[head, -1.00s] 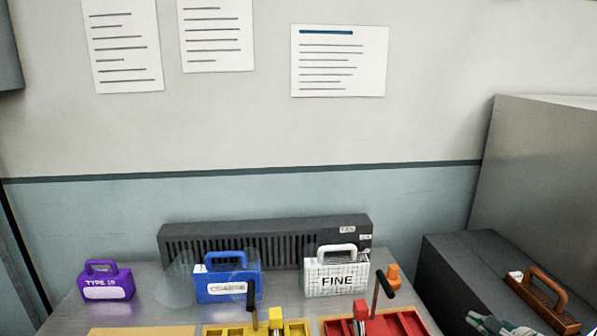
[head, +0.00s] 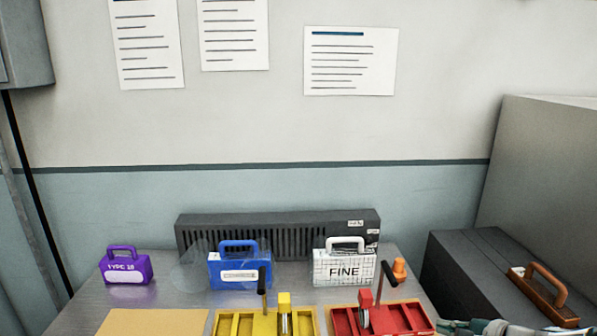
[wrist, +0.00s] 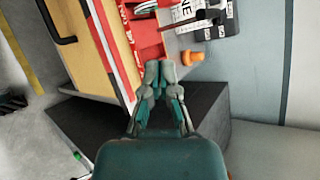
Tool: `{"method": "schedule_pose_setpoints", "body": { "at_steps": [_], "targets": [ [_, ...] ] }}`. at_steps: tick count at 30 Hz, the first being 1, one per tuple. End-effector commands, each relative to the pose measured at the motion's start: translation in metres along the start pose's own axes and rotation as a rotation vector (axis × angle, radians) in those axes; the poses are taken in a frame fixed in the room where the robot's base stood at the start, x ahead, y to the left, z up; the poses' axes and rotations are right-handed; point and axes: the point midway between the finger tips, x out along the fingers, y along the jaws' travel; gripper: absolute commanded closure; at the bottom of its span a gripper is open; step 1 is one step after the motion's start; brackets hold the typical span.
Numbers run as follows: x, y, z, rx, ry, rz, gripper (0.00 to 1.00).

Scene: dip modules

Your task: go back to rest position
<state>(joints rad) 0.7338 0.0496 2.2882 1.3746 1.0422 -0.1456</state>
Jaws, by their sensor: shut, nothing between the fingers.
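My gripper (wrist: 160,68) shows in the wrist view with its fingers together and nothing between them. It is over the dark box at the right end of the bench, apart from the modules. Part of my arm shows at the lower right of the head view. On the bench (head: 80,318) stand a purple module (head: 126,267), a blue module (head: 240,268) and a white module marked FINE (head: 344,266), all upright. The FINE module is partly in the wrist view (wrist: 185,10).
A yellow tray (head: 237,325) and a red tray (head: 407,318), each with a black-handled lever, sit at the bench front. An orange knob (head: 400,268) is near the white module. A dark box (head: 470,262) at right bears a brown handled block (head: 545,290). A dark vent unit (head: 200,238) stands behind.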

Motion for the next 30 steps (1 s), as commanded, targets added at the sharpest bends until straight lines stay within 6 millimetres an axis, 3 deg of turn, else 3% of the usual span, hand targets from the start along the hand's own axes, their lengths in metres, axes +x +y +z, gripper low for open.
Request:
{"method": "schedule_pose_setpoints", "body": {
  "at_steps": [8, 12, 15, 24, 30],
  "targets": [
    [0.003, 0.032, 0.098, -0.402, -0.089, 0.299, 1.0],
    [-0.012, 0.059, 0.141, -0.693, -0.108, 0.473, 1.0],
    [-0.027, 0.074, 0.161, -0.908, -0.099, 0.576, 1.0],
    [-0.073, 0.09, 0.185, -1.476, 0.014, 0.749, 1.0],
    [-0.082, 0.09, 0.186, -1.584, 0.054, 0.773, 1.0]
  ]
}}
